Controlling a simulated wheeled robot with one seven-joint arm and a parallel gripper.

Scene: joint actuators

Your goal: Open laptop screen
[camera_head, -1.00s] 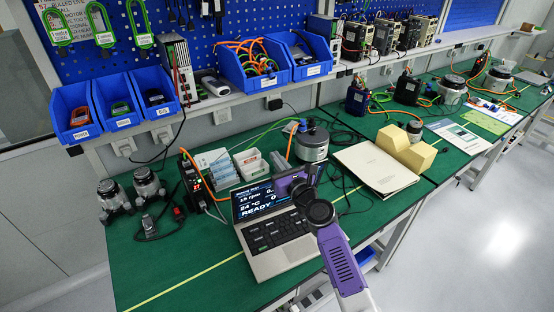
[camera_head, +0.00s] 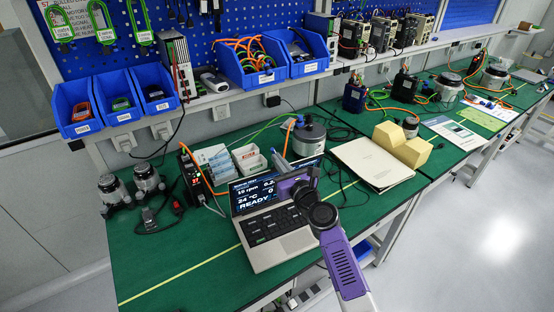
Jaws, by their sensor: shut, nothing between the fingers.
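The laptop (camera_head: 280,250) sits on the green bench top near its front edge, keyboard facing up. Its lid stands raised, and the lit screen (camera_head: 252,193) shows white and blue text, including "READY". My gripper (camera_head: 298,185) is at the right part of the screen. It covers part of the display, and my purple arm link reaches up to it from the lower right. The gripper is shut with nothing held. Its fingertips are hard to make out, and I cannot tell whether it touches the lid.
White trays (camera_head: 248,160) and a round metal device (camera_head: 309,138) stand behind the laptop. A black box with orange cable (camera_head: 190,178) is left of it. A folder (camera_head: 372,165) and yellow blocks (camera_head: 402,146) lie to the right. The bench's front left is clear.

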